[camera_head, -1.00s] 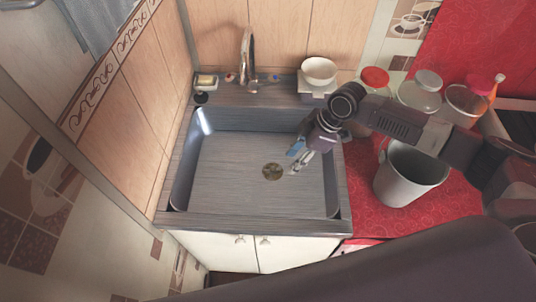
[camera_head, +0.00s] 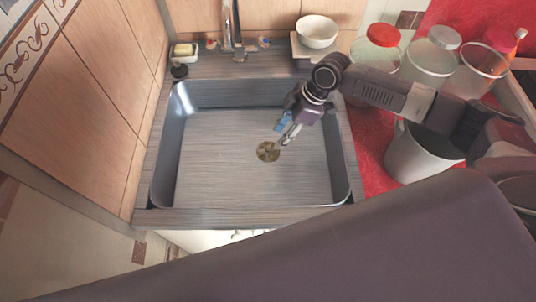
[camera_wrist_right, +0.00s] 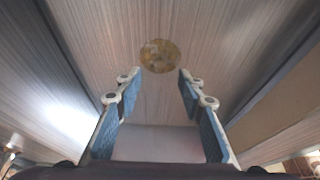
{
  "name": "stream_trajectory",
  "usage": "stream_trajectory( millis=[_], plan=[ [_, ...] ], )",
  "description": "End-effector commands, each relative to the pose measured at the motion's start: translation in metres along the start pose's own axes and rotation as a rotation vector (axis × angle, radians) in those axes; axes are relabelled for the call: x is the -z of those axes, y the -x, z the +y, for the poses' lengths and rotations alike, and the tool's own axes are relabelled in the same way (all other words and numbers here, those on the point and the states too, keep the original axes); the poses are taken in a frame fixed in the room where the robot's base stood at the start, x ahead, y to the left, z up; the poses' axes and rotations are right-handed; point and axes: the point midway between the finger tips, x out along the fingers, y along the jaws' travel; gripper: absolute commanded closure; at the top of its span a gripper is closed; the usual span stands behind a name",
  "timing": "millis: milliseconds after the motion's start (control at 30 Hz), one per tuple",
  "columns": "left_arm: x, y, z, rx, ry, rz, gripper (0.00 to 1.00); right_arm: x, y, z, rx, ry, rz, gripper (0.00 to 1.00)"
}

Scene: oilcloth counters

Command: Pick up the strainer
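The strainer (camera_head: 268,152) is a small round brassy disc lying at the drain of the grey sink (camera_head: 210,185). My right gripper (camera_head: 284,137) reaches into the sink from the right, just above and to the right of the strainer in the head view. In the right wrist view the strainer (camera_wrist_right: 160,56) lies beyond the fingertips, centred between them. The right gripper (camera_wrist_right: 160,75) is open, with its two blue-padded fingers apart and nothing between them. My left gripper is not in view.
A soap dish (camera_head: 184,52), a faucet (camera_head: 231,25) and a white bowl (camera_head: 316,32) stand along the sink's back edge. Several jars, one with a red lid (camera_head: 383,36), and a grey bucket (camera_head: 418,155) stand on the red counter at right. The sink basin is otherwise empty.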

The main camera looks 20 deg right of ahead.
Motion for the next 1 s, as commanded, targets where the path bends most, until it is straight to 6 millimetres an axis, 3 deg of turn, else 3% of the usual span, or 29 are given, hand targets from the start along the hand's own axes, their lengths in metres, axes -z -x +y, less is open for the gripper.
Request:
stream_trajectory(
  millis=[600,867,1000],
  plan=[
    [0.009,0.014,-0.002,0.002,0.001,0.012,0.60,0.004,-0.073,0.001,0.001,-0.001,0.000,0.64],
    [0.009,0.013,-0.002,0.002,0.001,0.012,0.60,0.003,-0.076,0.001,0.001,-0.001,-0.001,0.64],
    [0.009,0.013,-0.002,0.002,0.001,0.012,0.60,0.003,-0.076,0.001,0.001,-0.001,0.000,0.79]
  ],
)
